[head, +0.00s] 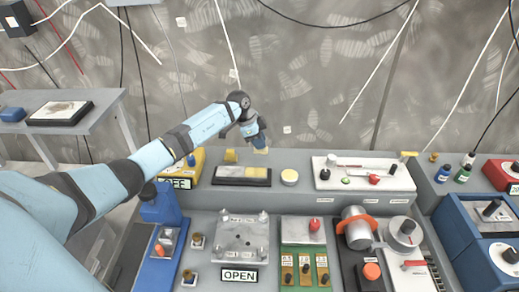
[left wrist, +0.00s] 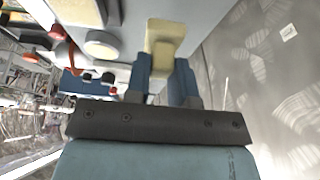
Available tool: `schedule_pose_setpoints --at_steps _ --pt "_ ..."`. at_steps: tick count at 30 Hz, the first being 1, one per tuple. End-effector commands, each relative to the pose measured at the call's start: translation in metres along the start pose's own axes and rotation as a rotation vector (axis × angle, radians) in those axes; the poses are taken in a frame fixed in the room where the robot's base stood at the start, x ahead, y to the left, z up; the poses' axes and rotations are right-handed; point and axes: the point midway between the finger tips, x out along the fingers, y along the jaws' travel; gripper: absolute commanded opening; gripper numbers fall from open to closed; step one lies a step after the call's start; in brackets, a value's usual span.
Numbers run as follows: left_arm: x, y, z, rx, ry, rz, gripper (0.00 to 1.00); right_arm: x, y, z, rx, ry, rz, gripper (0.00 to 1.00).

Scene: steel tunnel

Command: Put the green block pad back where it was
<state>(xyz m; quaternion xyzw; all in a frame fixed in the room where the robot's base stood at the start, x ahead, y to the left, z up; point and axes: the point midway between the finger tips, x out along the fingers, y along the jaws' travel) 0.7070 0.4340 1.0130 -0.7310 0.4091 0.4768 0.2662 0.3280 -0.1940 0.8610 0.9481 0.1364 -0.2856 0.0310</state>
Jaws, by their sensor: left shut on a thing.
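My left gripper (head: 260,146) is over the back edge of the grey console, behind the dark tray. Its blue fingers show in the left wrist view (left wrist: 163,85) and are shut on a pale yellow block (left wrist: 165,36). A small part of this block (head: 261,151) shows below the fingers in the head view. It looks yellow, not clearly green; whether it touches the console I cannot tell. A dark tray (head: 214,183) on the console holds a grey-tan pad and a yellow pad side by side. My right gripper is not in view.
A white panel (head: 330,184) with knobs is further right. A yellow box (head: 188,166) is at left. The wall (head: 310,80) stands close behind.

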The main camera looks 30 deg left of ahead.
Motion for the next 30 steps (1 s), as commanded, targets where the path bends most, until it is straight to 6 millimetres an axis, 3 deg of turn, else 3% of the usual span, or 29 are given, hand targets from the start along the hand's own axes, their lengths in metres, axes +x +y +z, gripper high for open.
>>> schedule_pose_setpoints --at_steps 9,19,20,23,30 --pt "0.036 0.000 0.015 -0.002 0.001 0.001 0.00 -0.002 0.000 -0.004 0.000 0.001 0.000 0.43" --pt "0.040 0.000 0.017 0.001 0.000 0.000 0.00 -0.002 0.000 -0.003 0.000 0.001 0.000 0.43" --pt "0.040 0.000 0.018 0.001 0.000 0.000 0.25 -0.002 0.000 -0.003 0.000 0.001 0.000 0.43" --pt "0.040 0.000 0.017 0.001 0.000 0.000 0.48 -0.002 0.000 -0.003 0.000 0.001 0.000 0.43" --pt "0.040 0.000 0.017 0.001 0.000 0.000 0.48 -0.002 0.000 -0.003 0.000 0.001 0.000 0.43"
